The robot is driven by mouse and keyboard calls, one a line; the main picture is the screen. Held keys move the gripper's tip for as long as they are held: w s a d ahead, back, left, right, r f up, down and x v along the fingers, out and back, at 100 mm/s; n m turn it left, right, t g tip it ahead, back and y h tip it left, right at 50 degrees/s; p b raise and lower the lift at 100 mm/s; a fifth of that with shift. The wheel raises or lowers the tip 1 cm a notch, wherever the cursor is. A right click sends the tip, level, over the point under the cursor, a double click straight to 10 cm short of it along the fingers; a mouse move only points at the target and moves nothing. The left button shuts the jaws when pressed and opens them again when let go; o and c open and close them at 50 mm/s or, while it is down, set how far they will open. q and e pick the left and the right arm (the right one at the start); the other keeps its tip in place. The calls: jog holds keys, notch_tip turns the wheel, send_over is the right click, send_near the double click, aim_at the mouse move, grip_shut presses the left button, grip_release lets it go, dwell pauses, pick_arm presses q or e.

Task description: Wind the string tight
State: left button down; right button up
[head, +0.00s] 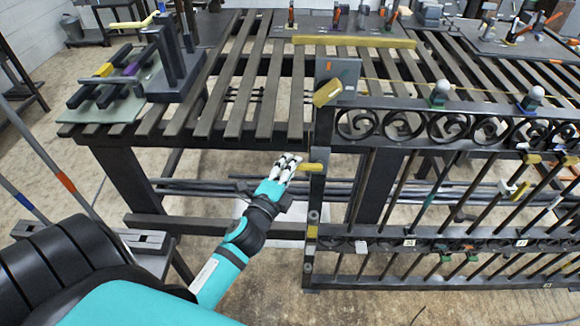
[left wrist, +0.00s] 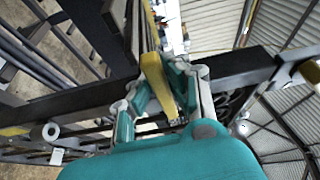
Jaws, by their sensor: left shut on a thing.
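A dark metal scroll gate (head: 430,102) stands against the slatted table. A thin yellow string (head: 400,85) runs along its top toward the right. At its top left corner are a grey plate (head: 345,72) and a yellow block (head: 327,92). My left gripper (head: 290,166) is at the gate's left post, beside a yellow handle (head: 312,167). In the left wrist view my left gripper (left wrist: 165,110) has its fingers shut on the yellow handle (left wrist: 155,80). The fingers hide part of it. My right gripper is not in view.
The slatted table (head: 240,110) lies behind the gate. A dark fixture with bars (head: 165,70) stands at its left end. A yellow bar (head: 355,42) lies across the slats. Several clamps sit along the gate. A dark bar (left wrist: 240,68) crosses close to the gripper in the wrist view.

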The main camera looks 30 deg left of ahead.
pick_arm(q)
jog(key=shift+f+n+b, duration=0.4)
jog(key=shift+f+b, duration=0.35)
jog(key=shift+b, duration=0.1)
jog(key=shift+w+d+f+n+t+y+b, duration=0.1)
jog(key=shift+d+f+n+t+y+b, duration=0.15)
jog(key=shift+f+n+b, duration=0.7)
jog(key=shift+w+d+f+n+t+y+b, duration=0.1)
jog(key=shift+d+f+n+t+y+b, duration=0.2)
jog(key=shift+n+b, duration=1.15)
jog(key=shift+w+d+f+n+t+y+b, duration=0.1)
jog(key=shift+f+n+t+y+b, duration=0.4)
jog(key=shift+b, duration=1.25)
jog(key=shift+n, duration=0.3)
jog(key=c, duration=1.3)
grip_release()
jog(key=shift+r, duration=0.25)
jog(key=shift+r, duration=0.1)
